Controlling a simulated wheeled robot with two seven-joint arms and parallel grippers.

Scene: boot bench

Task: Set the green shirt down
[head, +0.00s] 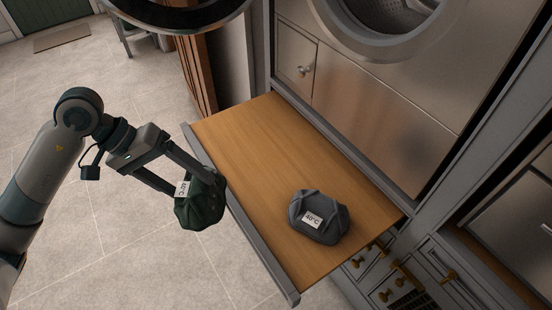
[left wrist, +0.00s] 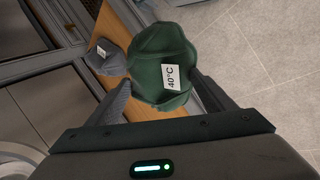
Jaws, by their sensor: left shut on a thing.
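The green shirt (head: 203,203) is a dark green bundle with a white label; the label reads 40°C in the left wrist view (left wrist: 152,72). My left gripper (head: 194,182) is shut on it, with a finger on either side. In the head view the shirt hangs just left of the pull-out wooden board's edge, over the floor side. The wooden board (head: 262,150) has a grey front rim. My right gripper is not in view.
A grey folded bundle (head: 318,232) with a white label lies on the right part of the board; it also shows in the left wrist view (left wrist: 101,62). The board's left and middle are clear. A washing machine with a round door (head: 365,45) stands behind. Drawers with brass knobs (head: 388,268) are at lower right.

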